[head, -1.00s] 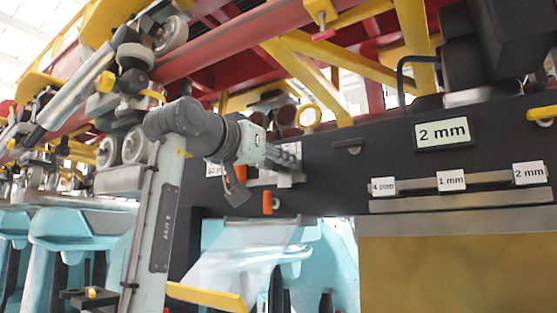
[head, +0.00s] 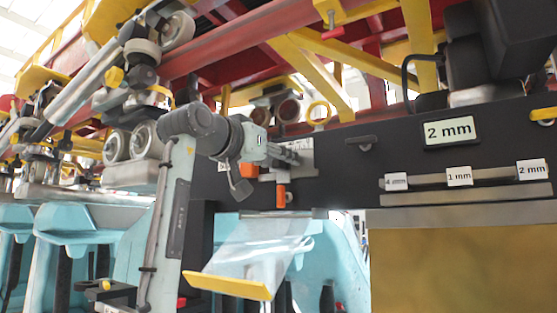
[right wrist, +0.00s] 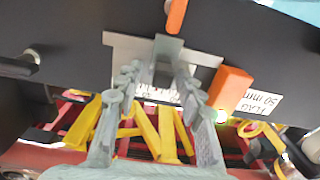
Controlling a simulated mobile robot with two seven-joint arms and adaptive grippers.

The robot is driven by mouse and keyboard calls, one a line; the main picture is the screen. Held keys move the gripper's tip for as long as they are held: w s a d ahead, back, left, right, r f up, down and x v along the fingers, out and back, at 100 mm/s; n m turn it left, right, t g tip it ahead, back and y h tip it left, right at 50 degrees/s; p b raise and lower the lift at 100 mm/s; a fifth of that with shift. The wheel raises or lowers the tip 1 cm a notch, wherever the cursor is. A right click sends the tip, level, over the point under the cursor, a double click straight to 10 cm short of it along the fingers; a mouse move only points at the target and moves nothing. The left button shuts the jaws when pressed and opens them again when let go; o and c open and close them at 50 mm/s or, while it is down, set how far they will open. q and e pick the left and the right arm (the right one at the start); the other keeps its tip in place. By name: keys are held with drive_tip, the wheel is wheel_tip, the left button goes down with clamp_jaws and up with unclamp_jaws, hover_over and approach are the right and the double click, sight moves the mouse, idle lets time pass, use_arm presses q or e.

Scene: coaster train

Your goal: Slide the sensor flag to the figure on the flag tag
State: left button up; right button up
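My right gripper (head: 285,152) is at a pale grey scale plate (head: 306,160) on the dark beam. In the right wrist view its two fingers (right wrist: 160,75) stand apart, one on each side of a grey upright piece (right wrist: 168,48), which seems to be the sensor flag. I cannot tell whether they touch it. An orange handle (head: 281,195) hangs below it. An orange block (right wrist: 228,90) sits beside the plate. The flag tag (right wrist: 258,103) reads "50 mm" and is partly covered by the block. The scale figures (right wrist: 150,90) are mostly hidden by the fingers. My left gripper is out of view.
The dark beam also carries a large "2 mm" tag (head: 449,131) and smaller tags above a metal rail (head: 465,195). A black knob (head: 365,141) sticks out right of the plate. A clear sheet with a yellow edge (head: 228,285) hangs below. Red and yellow framework is above.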

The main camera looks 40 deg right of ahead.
drive_tip(key=v, duration=1.2)
idle(0.5)
